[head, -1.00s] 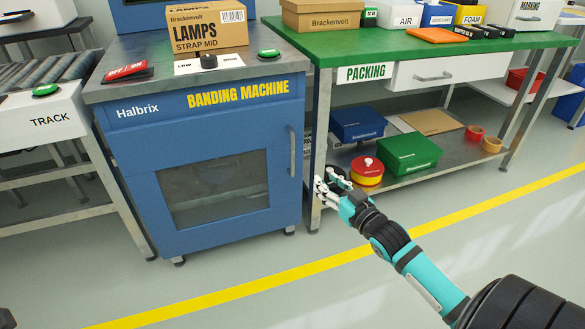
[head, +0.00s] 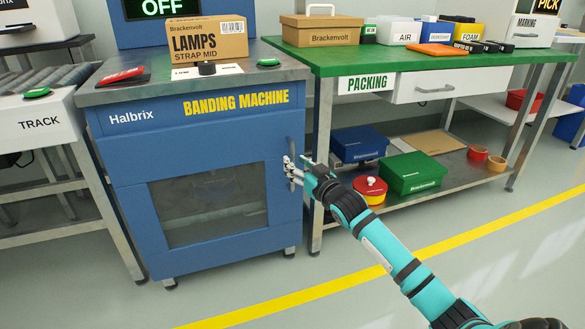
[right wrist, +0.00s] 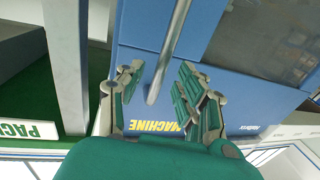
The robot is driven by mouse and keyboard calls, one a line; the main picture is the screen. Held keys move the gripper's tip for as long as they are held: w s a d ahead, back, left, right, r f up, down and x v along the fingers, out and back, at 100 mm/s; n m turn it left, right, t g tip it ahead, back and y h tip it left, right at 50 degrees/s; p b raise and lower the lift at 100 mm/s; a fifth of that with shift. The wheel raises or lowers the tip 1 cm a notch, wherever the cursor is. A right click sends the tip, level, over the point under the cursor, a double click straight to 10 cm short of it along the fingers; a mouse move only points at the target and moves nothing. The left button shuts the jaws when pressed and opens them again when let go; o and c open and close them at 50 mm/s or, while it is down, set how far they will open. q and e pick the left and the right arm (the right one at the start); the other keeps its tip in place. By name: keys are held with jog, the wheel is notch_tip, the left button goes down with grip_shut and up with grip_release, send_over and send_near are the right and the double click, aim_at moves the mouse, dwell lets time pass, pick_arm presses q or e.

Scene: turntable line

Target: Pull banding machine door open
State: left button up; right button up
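The blue banding machine (head: 140,140) stands at the left of the head view. Its door (head: 132,195), with a dark window (head: 210,203), is closed. The grey vertical door handle (head: 290,148) is at the door's right edge, its lower part hidden by my gripper. My right gripper (head: 291,172) is at the handle's lower part. In the right wrist view the gripper (right wrist: 160,85) is open, and the handle (right wrist: 172,45) reaches in between its two fingers. The fingers look apart from the bar; I cannot tell if one touches it. My left gripper is not in view.
A green-topped packing table (head: 385,60) stands right of the machine, its near leg (head: 320,150) close to my right gripper. The floor in front is clear.

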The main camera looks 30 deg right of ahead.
jog(key=shift+w+d+b, duration=0.1)
jog(key=shift+w+b, duration=0.3)
jog(key=shift+w, duration=0.95)
grip_shut()
